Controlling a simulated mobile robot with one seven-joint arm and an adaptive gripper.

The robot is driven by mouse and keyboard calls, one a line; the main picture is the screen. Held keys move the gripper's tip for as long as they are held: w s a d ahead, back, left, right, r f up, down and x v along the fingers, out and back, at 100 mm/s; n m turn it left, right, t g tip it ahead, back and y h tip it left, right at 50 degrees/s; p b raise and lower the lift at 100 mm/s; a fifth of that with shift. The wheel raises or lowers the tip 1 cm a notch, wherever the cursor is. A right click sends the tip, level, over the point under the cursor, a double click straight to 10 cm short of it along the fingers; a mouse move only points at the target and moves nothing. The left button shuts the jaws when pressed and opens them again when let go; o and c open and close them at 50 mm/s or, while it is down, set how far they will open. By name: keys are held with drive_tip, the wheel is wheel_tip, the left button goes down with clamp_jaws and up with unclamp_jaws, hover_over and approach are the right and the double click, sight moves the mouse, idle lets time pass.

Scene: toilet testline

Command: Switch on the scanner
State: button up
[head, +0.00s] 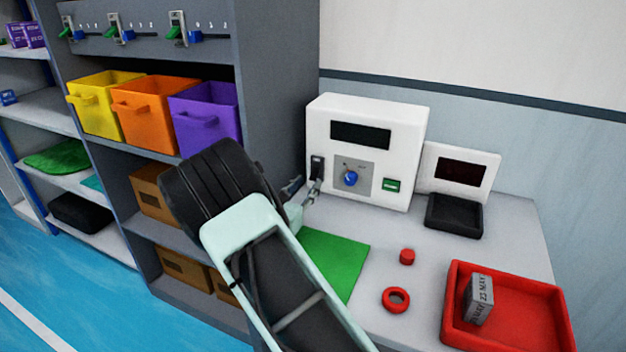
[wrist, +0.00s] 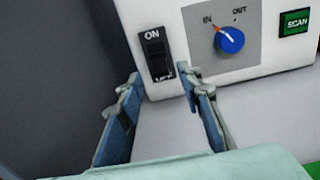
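The scanner is a white box (head: 407,117) with a dark screen at the back of the table. Its black rocker switch (wrist: 157,56), under the label ON, sits at the left of the front panel. The switch also shows in the head view (head: 317,167). A blue knob (wrist: 229,39) marked IN and OUT and a green SCAN button (wrist: 295,22) are to its right. My gripper (wrist: 158,84) is open and empty, its fingertips just below and either side of the switch. I cannot tell whether a finger touches the panel.
A green mat (head: 340,262) lies below my arm. A red ring (head: 396,299), a small red cylinder (head: 407,257), a black tray (head: 453,216) and a red bin (head: 540,318) holding a grey box (head: 479,298) are to the right. A shelf with coloured bins (head: 157,115) stands left.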

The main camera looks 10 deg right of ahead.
sight(313, 178)
drive_tip(key=x, duration=0.4)
drive_tip(key=shift+w+d, duration=0.25)
drive_tip(key=shift+w, duration=0.1)
clamp_jaws()
